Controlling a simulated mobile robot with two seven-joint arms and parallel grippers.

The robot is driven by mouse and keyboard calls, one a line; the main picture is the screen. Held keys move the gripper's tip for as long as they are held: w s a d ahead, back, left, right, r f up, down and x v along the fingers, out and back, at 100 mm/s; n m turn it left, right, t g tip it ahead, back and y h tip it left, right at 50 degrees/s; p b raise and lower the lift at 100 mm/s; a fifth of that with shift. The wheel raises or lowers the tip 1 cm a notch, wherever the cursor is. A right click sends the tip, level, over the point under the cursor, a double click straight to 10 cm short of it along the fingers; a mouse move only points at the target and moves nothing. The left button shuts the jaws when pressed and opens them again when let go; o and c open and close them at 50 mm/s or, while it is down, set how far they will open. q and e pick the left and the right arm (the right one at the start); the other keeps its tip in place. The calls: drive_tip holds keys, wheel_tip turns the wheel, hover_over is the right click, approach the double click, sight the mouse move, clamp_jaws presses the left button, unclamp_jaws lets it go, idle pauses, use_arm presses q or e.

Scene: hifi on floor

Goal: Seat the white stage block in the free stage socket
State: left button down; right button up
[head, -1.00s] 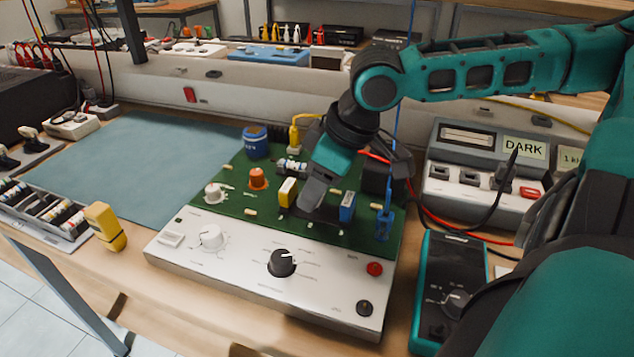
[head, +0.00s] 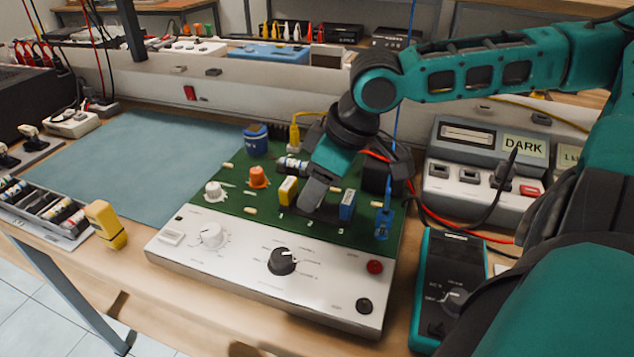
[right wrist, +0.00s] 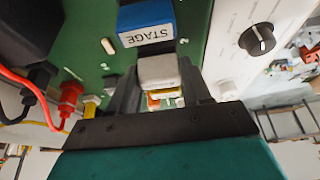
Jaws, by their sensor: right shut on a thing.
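My right gripper (head: 309,205) reaches down over the green circuit board (head: 232,215), between a yellow block (head: 287,191) and a blue block (head: 347,206). In the right wrist view its fingers (right wrist: 160,88) are shut on the white stage block (right wrist: 158,71). The white block is hidden behind my gripper in the head view. The socket under it is hidden, and I cannot tell how deep the block sits. My left gripper is not in view.
The board's white front panel (head: 250,280) carries knobs. An orange part (head: 258,177) and blue can (head: 255,141) stand on the board. A teal multimeter (head: 450,285) lies to the right, near my arm. The blue-grey mat (head: 120,165) at left is clear.

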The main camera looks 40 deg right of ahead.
drive_tip(key=shift+f+b, duration=0.4)
drive_tip(key=shift+f, duration=0.2)
idle(0.3)
drive_tip(key=o, duration=1.1)
drive_tip(key=shift+o, duration=0.2)
drive_tip(key=shift+r, duration=0.15)
